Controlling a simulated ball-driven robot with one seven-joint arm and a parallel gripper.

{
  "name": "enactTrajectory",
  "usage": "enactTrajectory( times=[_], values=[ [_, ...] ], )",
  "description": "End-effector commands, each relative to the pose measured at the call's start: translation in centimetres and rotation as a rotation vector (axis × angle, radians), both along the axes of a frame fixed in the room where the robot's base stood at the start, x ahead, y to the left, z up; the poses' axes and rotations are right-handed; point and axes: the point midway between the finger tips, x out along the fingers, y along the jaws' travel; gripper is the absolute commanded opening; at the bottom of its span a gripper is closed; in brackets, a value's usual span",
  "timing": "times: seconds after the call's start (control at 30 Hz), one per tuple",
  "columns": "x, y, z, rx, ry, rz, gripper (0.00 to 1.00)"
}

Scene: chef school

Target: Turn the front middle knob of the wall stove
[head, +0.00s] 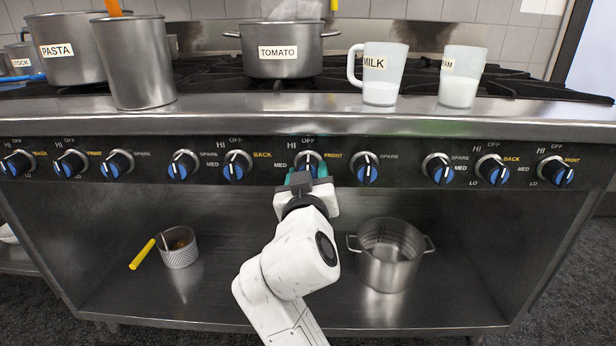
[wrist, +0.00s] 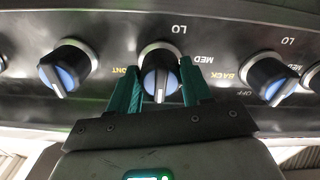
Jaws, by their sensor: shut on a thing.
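The front middle knob (head: 309,157) is a black and blue knob on the stove's dark panel, between the MED and yellow FRONT labels. My gripper (head: 308,171) reaches up to it from below and hides most of it in the head view. In the wrist view the knob (wrist: 159,63) sits between the two green fingers of my gripper (wrist: 160,88), which is shut on it. Its blue face and pale pointer line show between the fingers. The line stands roughly upright in that view.
More knobs flank it, with a BACK knob (head: 236,166) left and a SPARE knob (head: 366,168) right. A TOMATO pot (head: 278,66) and a MILK jug (head: 382,75) stand above. A steel pot (head: 388,268) and a small perforated cup (head: 178,252) sit on the lower shelf.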

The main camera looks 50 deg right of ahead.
Motion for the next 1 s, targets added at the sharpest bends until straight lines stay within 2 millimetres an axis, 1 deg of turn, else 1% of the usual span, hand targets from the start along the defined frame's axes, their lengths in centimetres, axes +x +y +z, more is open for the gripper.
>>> enactTrajectory(
  times=[0.03,0.07,0.3,0.33,0.57,0.67,0.77,1.0],
  values=[
    [0.0,-0.5,-0.4,0.009,0.004,-0.008,0.18],
    [0.0,-0.5,-0.4,0.009,0.006,-0.008,0.5],
    [0.0,-0.3,-0.3,0.006,0.004,-0.005,0.73],
    [0.0,-0.2,-0.2,0.005,0.004,-0.004,0.74],
    [0.0,-0.1,-0.2,0.002,0.003,-0.001,0.74],
    [-0.4,0.4,-0.1,0.002,0.004,0.0,0.74],
    [-1.1,1.5,-0.1,0.002,0.005,0.002,0.74],
    [-4.0,5.1,-0.1,0.003,0.006,0.002,0.74]
  ],
)
